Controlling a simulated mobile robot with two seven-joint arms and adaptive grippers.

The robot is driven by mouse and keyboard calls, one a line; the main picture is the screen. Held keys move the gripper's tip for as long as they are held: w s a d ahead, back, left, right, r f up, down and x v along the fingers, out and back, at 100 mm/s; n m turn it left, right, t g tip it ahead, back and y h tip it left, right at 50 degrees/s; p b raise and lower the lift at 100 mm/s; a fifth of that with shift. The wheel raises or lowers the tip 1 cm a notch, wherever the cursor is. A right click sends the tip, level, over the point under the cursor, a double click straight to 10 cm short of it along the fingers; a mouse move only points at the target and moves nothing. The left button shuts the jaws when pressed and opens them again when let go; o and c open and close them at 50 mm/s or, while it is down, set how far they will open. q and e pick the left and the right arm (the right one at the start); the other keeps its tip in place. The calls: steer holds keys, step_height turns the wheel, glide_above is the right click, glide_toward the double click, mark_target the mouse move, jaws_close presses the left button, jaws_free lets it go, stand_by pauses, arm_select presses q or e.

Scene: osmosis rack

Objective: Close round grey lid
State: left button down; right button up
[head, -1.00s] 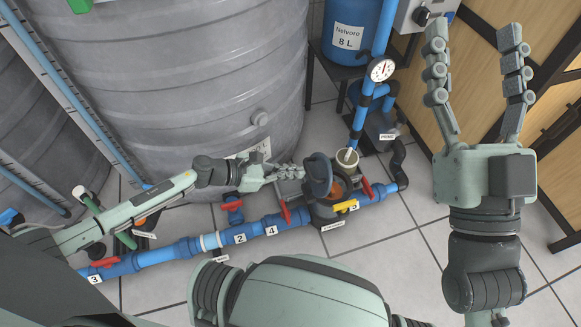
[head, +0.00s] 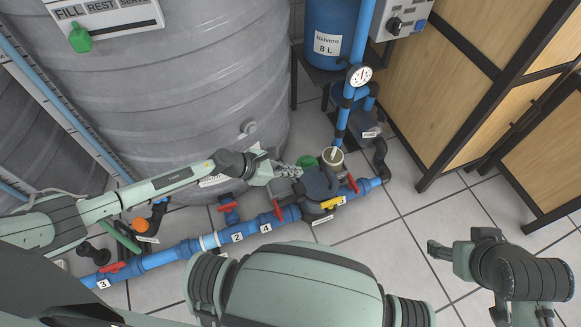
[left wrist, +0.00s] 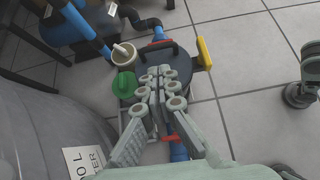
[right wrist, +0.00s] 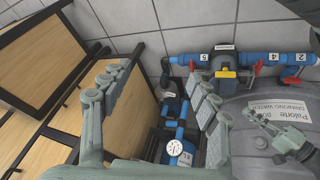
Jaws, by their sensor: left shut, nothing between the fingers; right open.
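The round grey lid (head: 318,183) lies down over the housing on the blue pipe in the head view, and the inside of the housing is hidden. In the left wrist view the dark round lid (left wrist: 172,62) lies flat, with its near part hidden behind my fingers. My left gripper (head: 292,170) is shut and empty, its fingertips at the lid's left side; the fingers also show in the left wrist view (left wrist: 160,78). Whether they touch the lid I cannot tell. My right gripper (right wrist: 155,75) is open and empty, away from the lid at the right (head: 445,258).
A green knob (left wrist: 125,85) and a cream cup (head: 333,157) stand beside the lid. A yellow handle (head: 331,203) and red valve handles (head: 278,208) stick out along the pipe. The big grey tank (head: 170,90) is behind, and wooden cabinets (head: 440,90) stand right.

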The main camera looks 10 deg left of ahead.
step_height(320, 180, down, 10)
steer(key=d+g+p, duration=0.2)
steer(key=p, duration=0.2)
arm_select(q)
steer(key=g+y+b, duration=0.1)
steer(key=b, duration=0.3)
glide_above(320, 179)
steer(key=f, duration=0.1)
steer(key=d+f, duration=0.1)
steer(key=f, duration=0.1)
steer(key=shift+s+f, duration=0.2)
steer(key=shift+f, duration=0.1)
arm_select(e)
steer(key=d+v, duration=0.1)
steer(key=v, duration=0.9)
arm_select(q)
steer(key=shift+b+x, duration=0.9)
steer(key=shift+b, duration=0.05)
steer(key=shift+w, duration=0.1)
arm_select(e)
steer(key=w+a+r+t+y, duration=0.2)
steer(key=w+a+t, duration=0.4)
steer(key=w, duration=0.3)
steer(key=shift+w+a+r+n, duration=0.15)
steer(key=shift+a+r+n, duration=0.25)
steer(key=shift+a+r, duration=0.35)
steer(key=shift+d, duration=0.2)
